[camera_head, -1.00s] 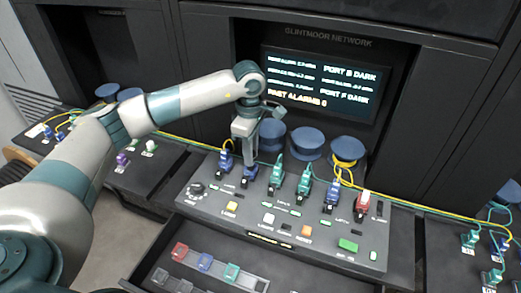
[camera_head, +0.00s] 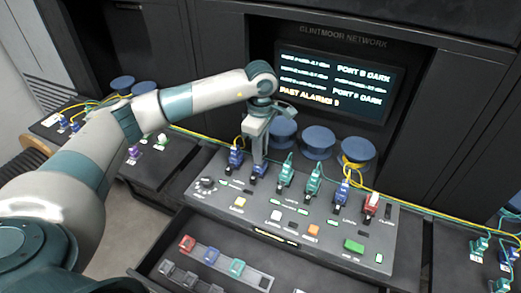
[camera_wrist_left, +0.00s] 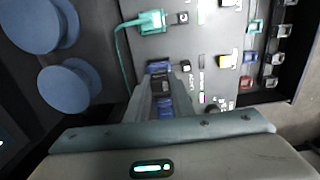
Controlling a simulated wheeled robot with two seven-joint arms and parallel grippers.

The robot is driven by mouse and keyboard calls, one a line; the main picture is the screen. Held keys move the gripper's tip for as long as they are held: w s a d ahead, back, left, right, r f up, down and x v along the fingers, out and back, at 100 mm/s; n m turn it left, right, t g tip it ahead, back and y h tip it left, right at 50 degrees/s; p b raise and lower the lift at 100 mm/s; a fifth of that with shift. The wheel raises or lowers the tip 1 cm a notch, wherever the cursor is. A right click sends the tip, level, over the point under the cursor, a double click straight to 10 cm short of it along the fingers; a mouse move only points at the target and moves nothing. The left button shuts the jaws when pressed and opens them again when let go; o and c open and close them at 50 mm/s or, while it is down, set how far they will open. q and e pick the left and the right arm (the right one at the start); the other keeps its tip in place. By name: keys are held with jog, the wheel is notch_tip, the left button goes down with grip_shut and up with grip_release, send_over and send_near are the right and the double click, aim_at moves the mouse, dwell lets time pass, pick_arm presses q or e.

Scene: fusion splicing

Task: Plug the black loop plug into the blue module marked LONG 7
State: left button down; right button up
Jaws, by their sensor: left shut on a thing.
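My left gripper (camera_head: 258,158) reaches down to the second blue module (camera_head: 258,172) from the left on the sloped panel. In the left wrist view, the gripper (camera_wrist_left: 160,84) is shut on a small dark piece, which looks like the black loop plug (camera_wrist_left: 160,87). The fingers hide most of it. A blue module (camera_wrist_left: 158,66) lies right at the fingertips; I cannot tell whether the plug is seated in it. Another blue module (camera_head: 235,158) stands just left, with a yellow cable. The LONG 7 marking is too small to read. My right gripper is out of view.
Teal modules (camera_head: 286,172) with cables stand right of the gripper, then a blue one (camera_head: 341,192) and a red one (camera_head: 370,206). Blue round spools (camera_head: 319,140) stand behind. An open drawer (camera_head: 150,268) with colored modules lies in front. A screen (camera_head: 335,85) shows port text.

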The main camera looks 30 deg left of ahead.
pick_arm(q)
jog(key=shift+f, duration=0.15)
dwell(0.4)
jog(key=shift+f+b, duration=0.55)
dwell(0.5)
jog(key=c, duration=1.5)
grip_release()
jog(key=shift+o, duration=0.2)
jog(key=shift+r, duration=0.1)
jog(key=shift+r, duration=0.45)
notch_tip(320, 180, up, 16)
jog(key=b, duration=0.5)
jog(key=shift+r, duration=0.2)
